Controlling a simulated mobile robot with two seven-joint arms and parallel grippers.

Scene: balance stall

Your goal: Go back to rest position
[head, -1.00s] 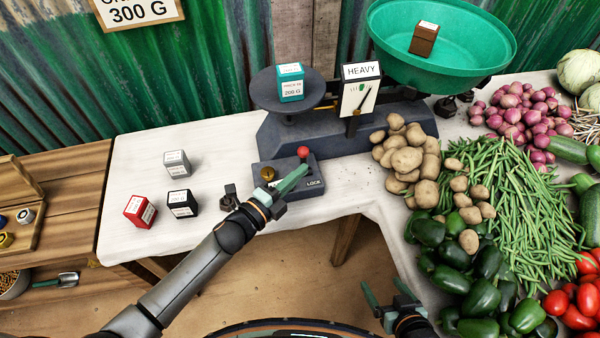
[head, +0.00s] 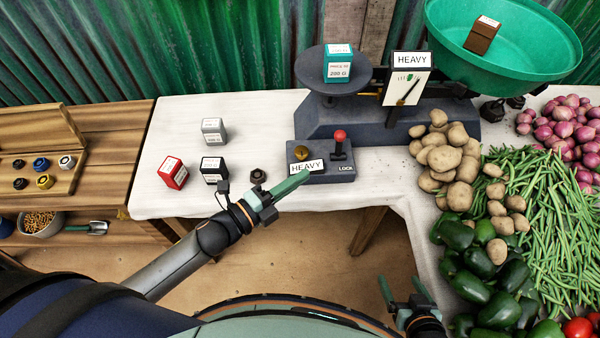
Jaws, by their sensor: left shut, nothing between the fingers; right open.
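My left gripper (head: 292,186) is shut and empty. In the picture its fingertips overlap the front of the dark lock box (head: 335,172), near its HEAVY label (head: 306,166); I cannot tell whether they touch. The red-knobbed lever (head: 339,142) stands on that box, beside a brass knob (head: 301,153). My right gripper (head: 402,290) is open and empty, low in the view by the table's front edge. The balance scale (head: 320,118) carries a teal box (head: 338,62) on its left plate and a brown box (head: 482,36) in its green bowl (head: 545,60).
Grey (head: 213,131), black (head: 213,170) and red (head: 173,173) blocks and a small dark weight (head: 258,176) stand on the white table (head: 180,120). Potatoes (head: 445,158), green peppers (head: 478,262) and beans (head: 545,220) crowd the right. A wooden bench (head: 110,130) is at left.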

